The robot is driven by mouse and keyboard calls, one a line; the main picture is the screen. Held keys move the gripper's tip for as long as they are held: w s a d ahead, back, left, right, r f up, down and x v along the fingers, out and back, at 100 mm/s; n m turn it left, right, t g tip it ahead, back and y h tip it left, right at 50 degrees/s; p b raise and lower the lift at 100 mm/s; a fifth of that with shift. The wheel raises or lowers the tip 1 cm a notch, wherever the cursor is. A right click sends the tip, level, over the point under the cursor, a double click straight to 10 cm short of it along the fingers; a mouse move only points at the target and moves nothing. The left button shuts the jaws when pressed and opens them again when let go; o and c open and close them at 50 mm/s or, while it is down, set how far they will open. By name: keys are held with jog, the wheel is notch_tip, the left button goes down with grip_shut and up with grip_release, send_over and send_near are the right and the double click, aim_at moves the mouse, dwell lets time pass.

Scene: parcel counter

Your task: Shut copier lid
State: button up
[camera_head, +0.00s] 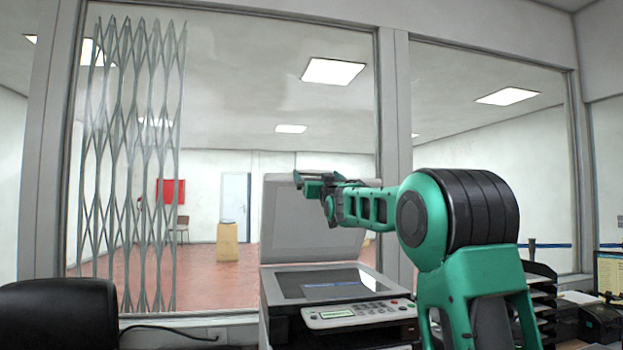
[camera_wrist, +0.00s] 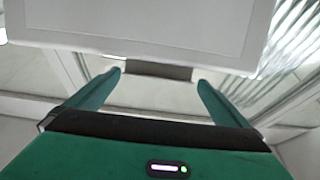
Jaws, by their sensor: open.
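The copier (camera_head: 335,310) stands in front of the window, with its glass bed (camera_head: 310,284) showing. Its grey lid (camera_head: 285,215) is raised, standing up and leaning back from the rear of the bed. My gripper (camera_head: 312,182) is in front of the upper part of the lid, reaching in from the right; whether it touches the lid I cannot tell. In the wrist view the two green fingers of my gripper (camera_wrist: 160,82) are spread apart, with the pale lid (camera_wrist: 150,22) filling the top of the picture beyond them. A dark grey piece shows between the fingertips.
A black chair back (camera_head: 58,314) is at the lower left. Black stacked trays (camera_head: 541,290) and a dark device (camera_head: 600,322) stand at the right. A window with a folding metal grille (camera_head: 130,160) is behind the copier.

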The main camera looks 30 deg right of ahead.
aim_at(316, 173)
jog(key=shift+x, duration=1.85)
jog(key=shift+d, duration=0.1)
